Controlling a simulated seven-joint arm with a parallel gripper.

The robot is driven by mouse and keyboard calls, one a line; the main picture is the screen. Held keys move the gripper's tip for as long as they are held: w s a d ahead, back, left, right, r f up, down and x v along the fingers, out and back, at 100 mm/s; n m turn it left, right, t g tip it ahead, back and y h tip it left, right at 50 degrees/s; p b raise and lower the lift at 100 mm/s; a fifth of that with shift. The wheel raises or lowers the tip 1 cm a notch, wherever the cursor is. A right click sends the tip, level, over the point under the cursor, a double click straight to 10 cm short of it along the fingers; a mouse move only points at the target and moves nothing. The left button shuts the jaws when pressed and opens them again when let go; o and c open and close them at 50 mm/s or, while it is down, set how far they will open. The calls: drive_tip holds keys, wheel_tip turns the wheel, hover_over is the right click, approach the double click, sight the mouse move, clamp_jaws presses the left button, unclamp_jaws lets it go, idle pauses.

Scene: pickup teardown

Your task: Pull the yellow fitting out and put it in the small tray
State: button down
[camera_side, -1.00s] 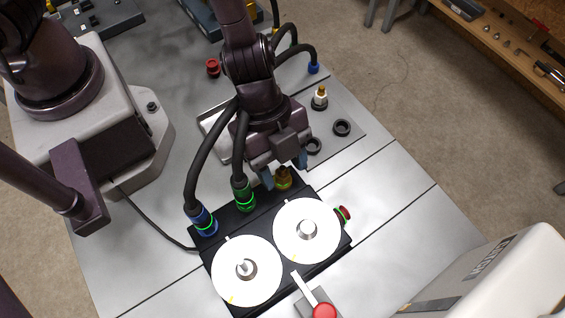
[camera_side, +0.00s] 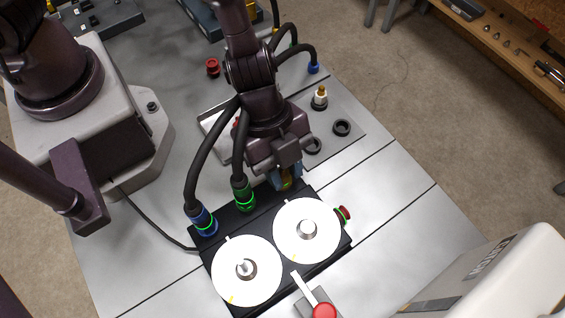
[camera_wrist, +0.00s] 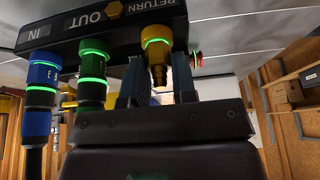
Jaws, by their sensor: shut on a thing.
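The yellow fitting (camera_side: 286,184) is at the back edge of the black block (camera_side: 232,222), mostly covered by my gripper in the side view. In the wrist view the yellow fitting (camera_wrist: 157,55) hangs below the block's RETURN port, with a lit green ring at its base; it looks seated there. My gripper (camera_side: 284,180) is shut on it, with one blue-grey finger on each side; the gripper also shows in the wrist view (camera_wrist: 159,82).
A blue hose connector (camera_side: 203,221) and a green one (camera_side: 244,195) stand left of the fitting, their black hoses close to my arm. Two white dials (camera_side: 246,271) are in front. A grey plate (camera_side: 352,137) with black rings and a white-and-yellow fitting (camera_side: 320,97) lies behind right.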

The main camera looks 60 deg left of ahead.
drive_tip(key=shift+r, duration=0.2)
drive_tip(key=shift+r, duration=0.65)
drive_tip(key=shift+r, duration=0.2)
drive_tip(key=shift+r, duration=2)
